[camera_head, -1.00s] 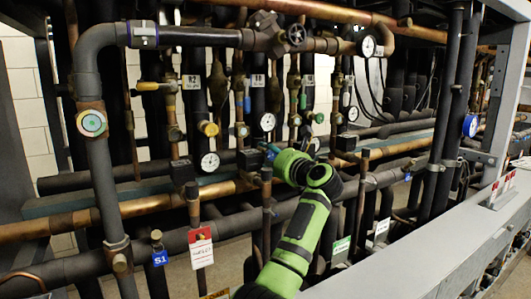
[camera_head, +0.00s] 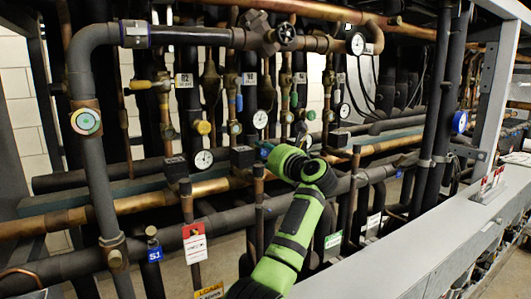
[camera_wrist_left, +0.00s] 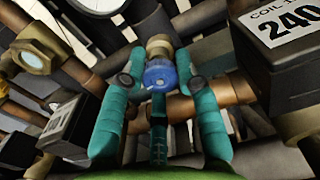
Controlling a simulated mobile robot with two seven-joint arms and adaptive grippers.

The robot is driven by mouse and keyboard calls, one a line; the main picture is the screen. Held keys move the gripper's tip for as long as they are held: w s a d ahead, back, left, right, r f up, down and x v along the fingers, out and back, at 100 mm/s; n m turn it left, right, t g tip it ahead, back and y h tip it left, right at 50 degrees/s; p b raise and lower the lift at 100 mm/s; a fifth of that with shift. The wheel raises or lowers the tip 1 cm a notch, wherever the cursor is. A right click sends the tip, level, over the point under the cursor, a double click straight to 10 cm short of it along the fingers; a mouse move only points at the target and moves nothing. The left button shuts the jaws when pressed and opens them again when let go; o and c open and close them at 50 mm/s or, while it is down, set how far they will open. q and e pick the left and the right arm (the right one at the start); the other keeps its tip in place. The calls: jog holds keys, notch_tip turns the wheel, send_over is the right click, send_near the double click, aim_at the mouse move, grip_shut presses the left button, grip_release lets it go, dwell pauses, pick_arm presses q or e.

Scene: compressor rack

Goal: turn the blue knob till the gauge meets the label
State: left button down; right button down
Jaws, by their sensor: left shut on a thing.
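My left gripper (camera_wrist_left: 160,84) has its teal fingers on either side of the blue knob (camera_wrist_left: 160,73), shut on it in the left wrist view. The knob sits on a brass fitting among the pipes. In the head view the left gripper (camera_head: 266,150) reaches into the rack below a round white gauge (camera_head: 260,119); the knob is hidden or too small to tell there. Another white gauge (camera_head: 204,159) is to its left. White labels (camera_head: 249,79) hang above. I cannot tell which gauge and label belong to the knob, nor read the needles. My right gripper is not in view.
A black box marked 240 (camera_wrist_left: 280,50) is close on the right in the wrist view, and another black box (camera_wrist_left: 72,125) on the left. Copper and black pipes crowd all around. A red-and-white tag (camera_head: 195,243) hangs in front. A grey beam (camera_head: 420,245) runs along the right.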

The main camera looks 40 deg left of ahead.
pick_arm(q)
jog(key=shift+a+r+m, duration=0.1)
jog(key=shift+r+m, duration=0.05)
jog(key=shift+m, duration=0.25)
jog(key=m, duration=0.2)
jog(key=shift+m, duration=0.4)
jog(key=shift+r+m+p, duration=0.1)
jog(key=shift+m+p, duration=0.25)
jog(key=shift+m, duration=1.15)
jog(key=c, duration=0.9)
grip_release()
jog(key=shift+a, duration=0.1)
jog(key=shift+a+f, duration=0.15)
jog(key=shift+f, duration=0.1)
jog(key=v, duration=0.7)
jog(key=shift+d, duration=0.25)
